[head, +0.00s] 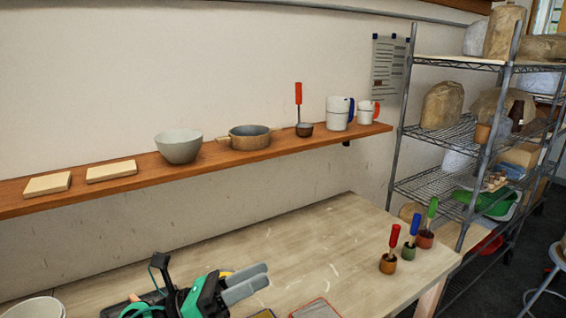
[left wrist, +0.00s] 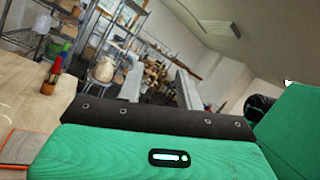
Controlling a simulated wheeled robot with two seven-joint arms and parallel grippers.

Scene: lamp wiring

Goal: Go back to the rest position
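My left gripper (head: 267,273), with a green and black body and grey fingers, is low in the head view, over the near part of the wooden table (head: 320,235). No held object shows. In the left wrist view the green gripper body (left wrist: 150,155) fills the bottom, and a grey finger (left wrist: 187,90) shows beyond its black edge. My right gripper is not in view.
Small pots with red, blue and green handles (head: 409,250) stand at the table's right end. A wall shelf (head: 230,158) holds a bowl (head: 178,147), a pan (head: 250,137) and mugs. A wire rack (head: 440,135) stands at right. A white container (head: 35,308) is at bottom left.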

